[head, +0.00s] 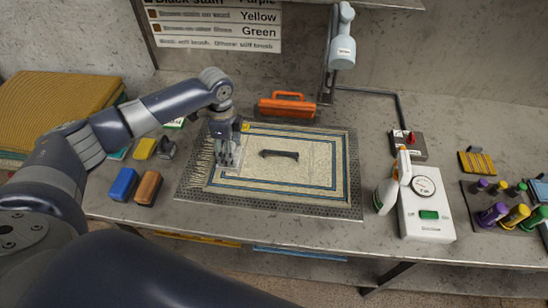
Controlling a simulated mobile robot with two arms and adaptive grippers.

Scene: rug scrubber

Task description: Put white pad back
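My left gripper (228,160) points down over the left edge of the cream rug (300,172), which has blue border lines and a fringe. Its pale grey fingers look close together, but I cannot tell whether they are shut or hold anything. I cannot clearly make out a white pad; something pale beside and behind the fingers blends with them. To the left on the bench are a blue block (124,184), a brown block (148,188), a yellow block (144,148) and a grey piece (167,148). My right gripper is not in view.
An orange case (287,106) stands behind. A white device (426,208), a spray bottle (385,192) and coloured bottles (515,215) stand at right.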

